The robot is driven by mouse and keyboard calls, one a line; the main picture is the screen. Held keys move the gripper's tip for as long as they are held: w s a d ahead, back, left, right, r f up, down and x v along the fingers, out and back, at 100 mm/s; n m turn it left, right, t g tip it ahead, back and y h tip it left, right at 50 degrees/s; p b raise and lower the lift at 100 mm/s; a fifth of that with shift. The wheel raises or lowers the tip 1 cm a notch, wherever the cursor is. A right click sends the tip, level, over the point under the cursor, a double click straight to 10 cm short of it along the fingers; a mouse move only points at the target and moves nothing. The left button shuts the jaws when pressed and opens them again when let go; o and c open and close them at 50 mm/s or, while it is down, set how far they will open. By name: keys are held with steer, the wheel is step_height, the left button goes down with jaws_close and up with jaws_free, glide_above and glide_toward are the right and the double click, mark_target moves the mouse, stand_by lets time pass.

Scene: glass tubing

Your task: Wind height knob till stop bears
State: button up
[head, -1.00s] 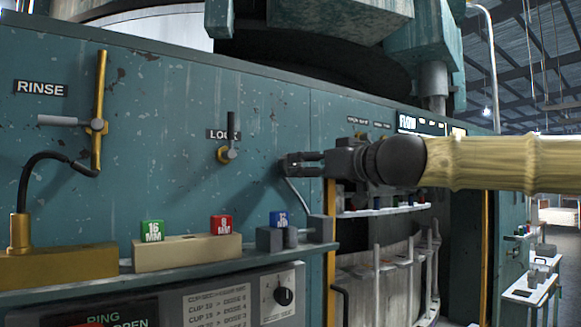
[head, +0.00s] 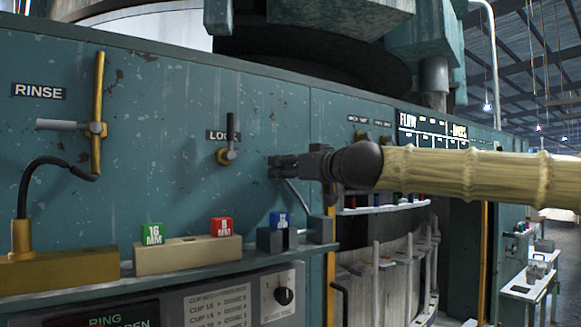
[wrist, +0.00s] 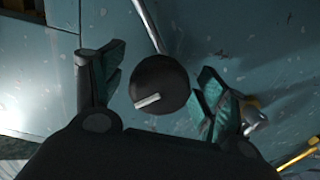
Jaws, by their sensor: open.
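In the wrist view a dark round knob (wrist: 158,84) with a pale bar on its face shows between the two fingers. I take it for the height knob. My gripper (head: 275,167) is open, close to the teal panel (head: 262,110), right of the LOCK lever (head: 229,140). In the wrist view its greenish finger pads stand on either side of the knob, with a gap visible on each side. A thin metal rod (wrist: 147,24) runs up to the knob's edge. In the head view the fingers hide the knob, and I see no stop clearly.
A selector dial (head: 284,295) sits lower. The RINSE lever (head: 98,128) is at left.

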steer(key=c, duration=1)
steer(key=shift+c, duration=0.2)
steer(key=shift+r+m, duration=0.1)
steer(key=shift+m, duration=0.2)
steer(key=m, duration=0.3)
steer(key=shift+a+m+b, duration=0.1)
steer(key=shift+m+b, duration=0.35)
steer(key=shift+m, duration=1.55)
